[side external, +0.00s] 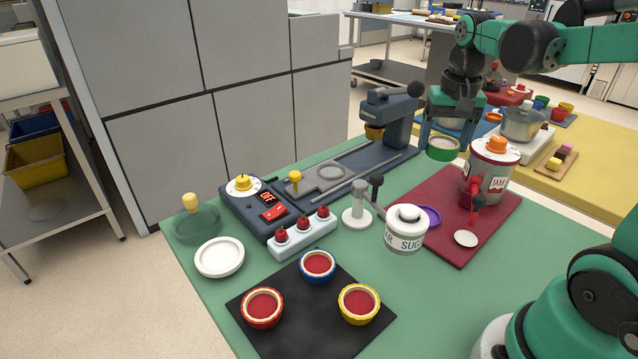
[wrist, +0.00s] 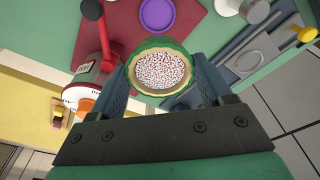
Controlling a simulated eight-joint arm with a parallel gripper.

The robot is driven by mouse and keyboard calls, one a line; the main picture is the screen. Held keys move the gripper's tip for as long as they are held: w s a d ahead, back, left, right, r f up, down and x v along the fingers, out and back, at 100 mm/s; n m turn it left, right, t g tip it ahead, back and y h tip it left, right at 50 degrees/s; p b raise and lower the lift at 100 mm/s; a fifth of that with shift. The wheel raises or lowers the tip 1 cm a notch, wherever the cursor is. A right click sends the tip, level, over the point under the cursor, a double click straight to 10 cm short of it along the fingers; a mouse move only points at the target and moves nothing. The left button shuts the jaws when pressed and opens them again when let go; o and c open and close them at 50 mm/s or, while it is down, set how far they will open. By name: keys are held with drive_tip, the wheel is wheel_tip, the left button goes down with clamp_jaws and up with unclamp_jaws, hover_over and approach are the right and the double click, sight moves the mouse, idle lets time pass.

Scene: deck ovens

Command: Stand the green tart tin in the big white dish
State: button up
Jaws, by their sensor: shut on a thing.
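The green tart tin (side external: 443,154) is held between the fingers of my gripper (side external: 444,143), in the air above the far part of the green table, left of the jam jar. In the wrist view the tin (wrist: 163,93) sits between both fingers, and its pale pastry holds a white, red-speckled filling. The gripper is shut on it. The big white dish (side external: 220,257) lies empty on the table at the left, well away from my gripper. It does not show clearly in the wrist view.
A jam jar (side external: 490,175) stands on a dark red board (side external: 430,203). A sugar shaker (side external: 406,230) partly hides a purple dish (side external: 430,216). Red, blue and yellow tarts sit on a black mat (side external: 313,340). A dark press machine (side external: 330,178) and a glass dome (side external: 196,222) stand behind the dish.

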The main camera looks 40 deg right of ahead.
wheel_tip(320, 180, up, 5)
drive_tip(key=shift+r, duration=0.2)
drive_tip(key=shift+w+a+r, duration=0.1)
drive_tip(key=shift+w+r, duration=0.05)
drive_tip(key=shift+r, duration=0.1)
drive_tip(key=w+a+f+n, duration=0.2)
drive_tip(key=w+a, duration=0.6)
drive_tip(key=w, duration=0.1)
drive_tip(key=n, duration=0.3)
hover_over(220, 256)
wheel_tip(220, 256, down, 11)
drive_tip(key=shift+s, duration=0.15)
drive_tip(key=shift+f, duration=2.75)
drive_tip(key=shift+f, duration=0.6)
